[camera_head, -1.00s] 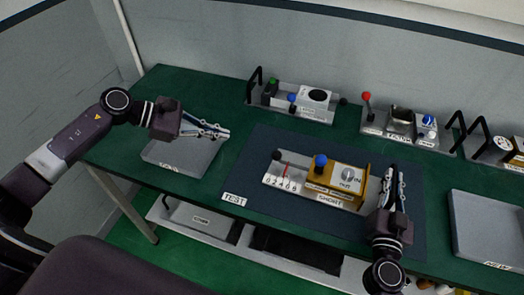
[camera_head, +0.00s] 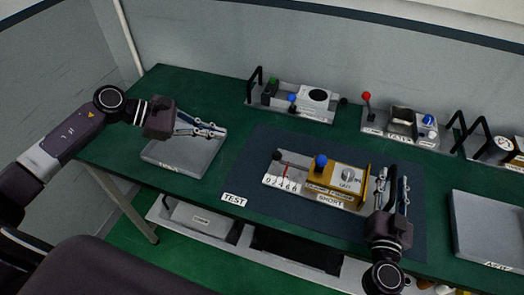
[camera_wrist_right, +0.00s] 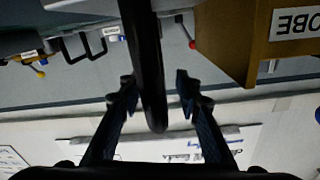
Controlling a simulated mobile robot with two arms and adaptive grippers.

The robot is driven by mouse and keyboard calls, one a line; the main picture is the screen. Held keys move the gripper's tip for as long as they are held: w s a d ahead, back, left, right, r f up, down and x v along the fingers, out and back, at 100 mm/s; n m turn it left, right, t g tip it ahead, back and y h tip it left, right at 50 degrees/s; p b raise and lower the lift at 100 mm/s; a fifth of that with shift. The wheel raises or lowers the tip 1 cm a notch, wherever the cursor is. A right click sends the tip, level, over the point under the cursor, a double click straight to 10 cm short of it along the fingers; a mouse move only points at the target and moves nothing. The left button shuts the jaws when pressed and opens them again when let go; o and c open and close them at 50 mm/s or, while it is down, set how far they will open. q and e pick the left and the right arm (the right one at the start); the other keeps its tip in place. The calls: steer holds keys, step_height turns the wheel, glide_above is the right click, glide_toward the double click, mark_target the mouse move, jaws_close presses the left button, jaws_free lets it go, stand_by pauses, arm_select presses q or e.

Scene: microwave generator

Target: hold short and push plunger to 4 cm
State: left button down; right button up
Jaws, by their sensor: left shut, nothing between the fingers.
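The unit labelled SHORT (camera_head: 330,202) lies on the dark mat. It has a light base, a yellow-brown block (camera_head: 319,188) with a blue knob (camera_head: 320,161), a dial, and a dark-knobbed plunger (camera_head: 277,156) at its left end over a numbered scale. My right gripper (camera_head: 392,176) is at the unit's right end, fingers apart. In the right wrist view, a black bar (camera_wrist_right: 145,60) passes between the open fingers; whether they touch it I cannot tell. My left gripper (camera_head: 222,130) is shut and empty above the grey tray at left, away from the plunger.
A mat labelled TEST (camera_head: 245,178) lies under the unit. A grey tray (camera_head: 180,158) is at left and another (camera_head: 488,225) at right. Other units with black handles (camera_head: 300,100) stand along the back wall. The mat left of the unit is clear.

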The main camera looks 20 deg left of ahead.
steer(key=s, duration=1.1)
steer(key=shift+s+a, duration=0.25)
steer(key=shift+s, duration=0.05)
